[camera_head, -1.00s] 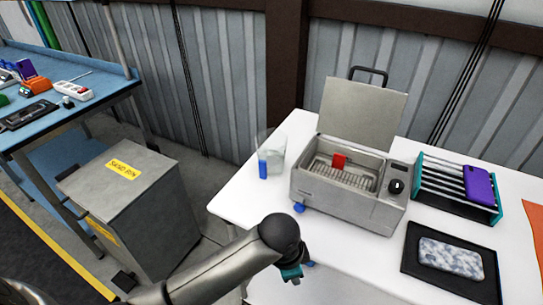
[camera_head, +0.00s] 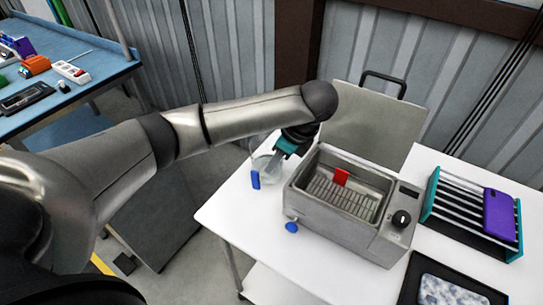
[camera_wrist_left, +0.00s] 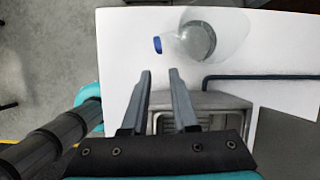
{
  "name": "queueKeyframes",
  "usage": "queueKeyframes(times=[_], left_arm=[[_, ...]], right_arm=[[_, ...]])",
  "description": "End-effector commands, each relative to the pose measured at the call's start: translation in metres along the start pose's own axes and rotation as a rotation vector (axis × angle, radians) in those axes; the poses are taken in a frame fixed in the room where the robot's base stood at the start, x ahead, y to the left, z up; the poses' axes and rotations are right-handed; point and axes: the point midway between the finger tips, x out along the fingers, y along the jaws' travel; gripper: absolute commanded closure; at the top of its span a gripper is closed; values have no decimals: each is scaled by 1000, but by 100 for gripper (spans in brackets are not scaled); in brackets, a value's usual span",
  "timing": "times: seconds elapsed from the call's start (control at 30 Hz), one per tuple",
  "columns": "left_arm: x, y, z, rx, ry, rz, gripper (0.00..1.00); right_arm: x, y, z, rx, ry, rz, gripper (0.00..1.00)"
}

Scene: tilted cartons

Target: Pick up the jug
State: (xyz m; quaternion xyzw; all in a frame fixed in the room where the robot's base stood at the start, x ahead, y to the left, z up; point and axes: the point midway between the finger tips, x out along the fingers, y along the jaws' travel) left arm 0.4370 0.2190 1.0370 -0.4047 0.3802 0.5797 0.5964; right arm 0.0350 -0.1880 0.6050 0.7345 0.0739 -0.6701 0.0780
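The jug (camera_head: 263,163) is clear and see-through with a blue handle (camera_head: 256,180). It stands on the white table left of the grey bath. In the left wrist view the jug (camera_wrist_left: 198,40) is seen from above, beyond my fingertips, with its blue handle toward the left. My left gripper (camera_head: 274,168) is over the table between the jug and the bath and overlaps part of the jug in the head view. In the wrist view its two fingers (camera_wrist_left: 160,72) are apart with nothing between them. My right gripper is not in view.
The grey bath (camera_head: 335,225) with a raised lid (camera_head: 375,120) and a red piece (camera_head: 341,176) stands close beside the jug. A rack (camera_head: 450,212) with a purple case (camera_head: 499,214) is at the right. My left arm hides part of the grey bin.

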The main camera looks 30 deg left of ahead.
Motion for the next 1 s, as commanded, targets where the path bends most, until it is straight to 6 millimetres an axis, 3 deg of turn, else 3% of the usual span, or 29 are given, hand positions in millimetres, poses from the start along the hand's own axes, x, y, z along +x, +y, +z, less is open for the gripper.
queueKeyframes(times=[0.33, 0.63, 1.0], left_arm=[[73, 1, 0, -2, -2, 3, 73], [97, 0, 1, -1, 0, 1, 73], [142, -1, 5, 0, 0, 0, 73]], right_arm=[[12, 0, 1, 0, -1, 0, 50], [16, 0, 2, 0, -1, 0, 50], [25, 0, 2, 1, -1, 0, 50]])
